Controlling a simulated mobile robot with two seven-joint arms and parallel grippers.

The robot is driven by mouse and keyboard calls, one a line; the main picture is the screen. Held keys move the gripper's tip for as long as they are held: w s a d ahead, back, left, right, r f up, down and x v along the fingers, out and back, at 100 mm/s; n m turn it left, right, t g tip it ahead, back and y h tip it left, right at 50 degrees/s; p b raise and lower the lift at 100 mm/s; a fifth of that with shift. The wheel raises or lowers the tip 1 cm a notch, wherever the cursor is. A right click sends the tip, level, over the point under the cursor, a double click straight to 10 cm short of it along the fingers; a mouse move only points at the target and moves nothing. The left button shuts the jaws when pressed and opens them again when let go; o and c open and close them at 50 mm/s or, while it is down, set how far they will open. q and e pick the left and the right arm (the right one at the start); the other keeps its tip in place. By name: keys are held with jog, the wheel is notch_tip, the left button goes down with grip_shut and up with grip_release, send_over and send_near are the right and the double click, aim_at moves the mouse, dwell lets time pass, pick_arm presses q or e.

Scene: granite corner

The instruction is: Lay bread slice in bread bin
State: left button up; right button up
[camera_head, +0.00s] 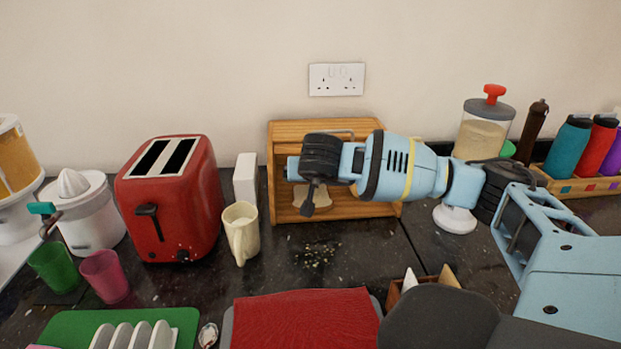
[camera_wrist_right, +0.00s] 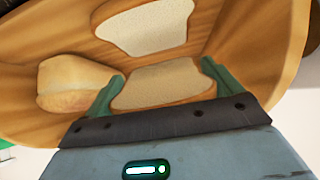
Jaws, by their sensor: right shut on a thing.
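The bread bin (camera_head: 340,127) is a wooden box with an open front against the back wall. My right arm reaches across its front, and the gripper is at the opening. In the right wrist view my right gripper (camera_wrist_right: 162,80) has its green fingers at either side of a pale bread slice (camera_wrist_right: 165,86), shut on it. Another slice (camera_wrist_right: 140,25) lies beyond it against the bin's wood (camera_wrist_right: 225,45). A pale slice (camera_head: 322,197) also shows in the bin in the head view; I cannot tell which of the two it is. My left gripper is out of view.
A bread roll (camera_wrist_right: 72,84) sits beside the held slice inside the bin. A red toaster (camera_head: 172,205), white box (camera_head: 245,180) and cream jug (camera_head: 241,232) stand left of the bin. Crumbs (camera_head: 316,252) lie on the dark counter before it. A lidded jar (camera_head: 484,133) stands right.

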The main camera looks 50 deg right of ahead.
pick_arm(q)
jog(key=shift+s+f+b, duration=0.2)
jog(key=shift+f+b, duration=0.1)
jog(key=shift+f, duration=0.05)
pick_arm(e)
jog(key=shift+x, duration=0.8)
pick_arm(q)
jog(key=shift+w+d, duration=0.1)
pick_arm(e)
jog(key=o, duration=0.7)
pick_arm(q)
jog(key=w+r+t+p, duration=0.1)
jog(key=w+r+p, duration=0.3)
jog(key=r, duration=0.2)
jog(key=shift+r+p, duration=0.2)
jog(key=shift+p, duration=0.15)
pick_arm(e)
jog(key=v, duration=0.6)
jog(key=f+v, duration=0.1)
jog(key=v, duration=0.2)
jog(key=shift+s+a+r, duration=0.1)
jog(key=shift+s+a, duration=0.2)
